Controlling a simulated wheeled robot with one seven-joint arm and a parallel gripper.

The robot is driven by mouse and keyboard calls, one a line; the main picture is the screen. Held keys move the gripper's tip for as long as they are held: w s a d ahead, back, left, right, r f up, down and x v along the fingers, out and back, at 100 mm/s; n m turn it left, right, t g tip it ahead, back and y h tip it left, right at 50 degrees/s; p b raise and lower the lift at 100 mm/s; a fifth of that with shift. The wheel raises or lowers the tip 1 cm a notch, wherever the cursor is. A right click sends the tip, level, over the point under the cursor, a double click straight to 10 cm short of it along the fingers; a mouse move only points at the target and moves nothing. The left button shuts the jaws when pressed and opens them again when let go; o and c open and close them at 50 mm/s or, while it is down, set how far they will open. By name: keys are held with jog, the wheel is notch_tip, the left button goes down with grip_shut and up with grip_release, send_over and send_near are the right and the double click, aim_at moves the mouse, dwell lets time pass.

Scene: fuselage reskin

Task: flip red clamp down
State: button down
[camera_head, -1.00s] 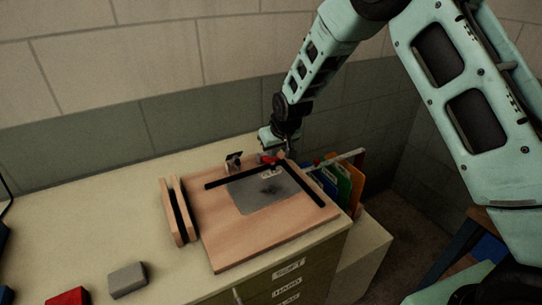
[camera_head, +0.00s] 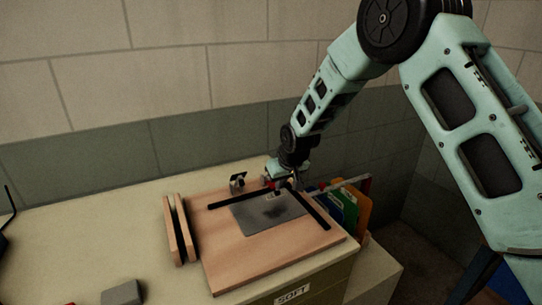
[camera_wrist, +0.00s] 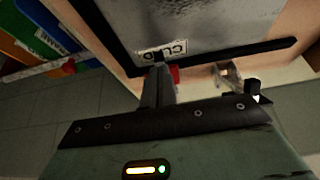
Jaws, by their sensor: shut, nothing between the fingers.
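The red clamp (camera_head: 268,184) sits at the back edge of the wooden board (camera_head: 235,262), by the black strip corner. Only a small red part shows in the head view. In the wrist view the red part (camera_wrist: 174,75) is just right of my fingers, partly hidden by them. My gripper (camera_head: 296,187) is shut and empty, low over the back right of the board. Its fingers (camera_wrist: 158,72) are together close beside the red part; I cannot tell whether they touch it. The clamp's exact angle is unclear.
A grey sheet (camera_head: 268,212) with a label lies on the board between black strips (camera_head: 312,208). A second small bracket (camera_head: 238,182) stands at the board's back edge. Coloured folders (camera_head: 350,207) stand to the right. A grey block (camera_head: 122,292) lies at the front left.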

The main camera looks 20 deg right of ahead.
jog(key=shift+s+f, duration=0.15)
jog(key=s+v, duration=0.1)
jog(key=v, duration=1.2)
jog(key=shift+f, duration=0.15)
jog(key=shift+d, duration=0.1)
jog(key=s+a+n+g, duration=0.1)
jog(key=s+a, duration=0.2)
jog(key=s, duration=0.4)
jog(key=s+a+r+n+g, duration=0.1)
jog(key=s+a, duration=0.2)
jog(key=s, duration=0.3)
jog(key=s+a+n+g, duration=0.1)
jog(key=s+a, duration=0.2)
jog(key=s, duration=0.4)
jog(key=s+n+g, duration=0.2)
jog(key=s, duration=1.4)
jog(key=shift+d+f+n, duration=0.3)
jog(key=shift+d+f, duration=0.05)
